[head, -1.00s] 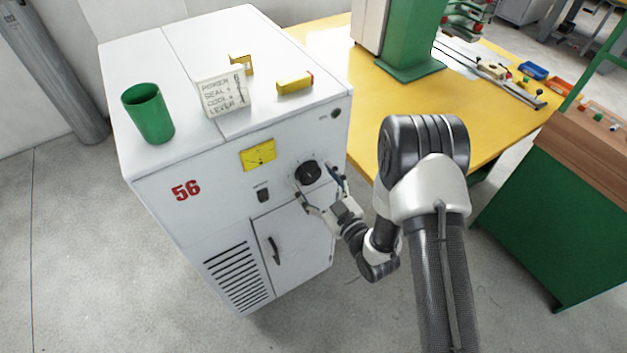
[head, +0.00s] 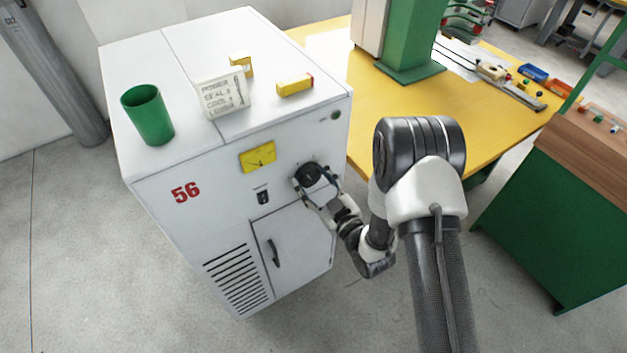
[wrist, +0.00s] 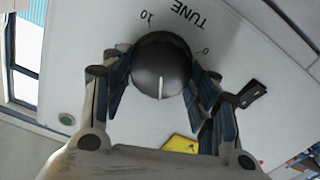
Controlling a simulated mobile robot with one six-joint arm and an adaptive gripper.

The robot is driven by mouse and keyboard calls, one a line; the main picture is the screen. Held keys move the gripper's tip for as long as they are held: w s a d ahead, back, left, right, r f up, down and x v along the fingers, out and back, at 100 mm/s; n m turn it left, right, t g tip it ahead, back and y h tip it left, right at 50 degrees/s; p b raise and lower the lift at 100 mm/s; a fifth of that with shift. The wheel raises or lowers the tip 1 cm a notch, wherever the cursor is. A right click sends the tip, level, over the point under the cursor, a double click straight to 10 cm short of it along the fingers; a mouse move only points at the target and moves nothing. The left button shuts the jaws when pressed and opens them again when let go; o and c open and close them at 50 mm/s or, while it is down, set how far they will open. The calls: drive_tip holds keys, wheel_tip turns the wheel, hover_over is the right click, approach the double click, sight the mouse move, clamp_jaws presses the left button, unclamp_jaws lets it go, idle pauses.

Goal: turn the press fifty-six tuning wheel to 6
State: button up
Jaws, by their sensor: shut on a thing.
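The tuning wheel (head: 308,173) is a round black knob on the front of the white cabinet marked 56 (head: 226,205). In the wrist view the wheel (wrist: 160,62) has a white pointer line directed toward the bottom of the picture. The word TUNE and the marks 10 and 0 show upside down on the panel beyond it; other marks are hidden or out of sight. My gripper (head: 317,184) is at the wheel, its fingers on either side. In the wrist view my gripper (wrist: 160,80) is shut on the wheel's rim.
A door handle (head: 274,251) is below. A green cup (head: 148,115), a note card (head: 223,93) and yellow blocks stand on top. A yellow table (head: 400,110) is behind at right.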

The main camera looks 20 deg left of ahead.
drive_tip(key=shift+c, duration=0.9)
drive_tip(key=m+b, duration=0.1)
drive_tip(key=m, duration=0.3)
drive_tip(key=shift+d+m, duration=0.1)
drive_tip(key=shift+m, duration=0.2)
drive_tip(key=m, duration=0.3)
drive_tip(key=m+b, duration=0.1)
drive_tip(key=m, duration=0.1)
drive_tip(key=shift+w+d+f+m+b, duration=0.1)
drive_tip(key=shift+w+m+b, duration=0.05)
drive_tip(key=shift+m+b, duration=0.2)
drive_tip(key=shift+m, duration=0.25)
drive_tip(key=o, duration=1)
drive_tip(key=shift+o, duration=0.2)
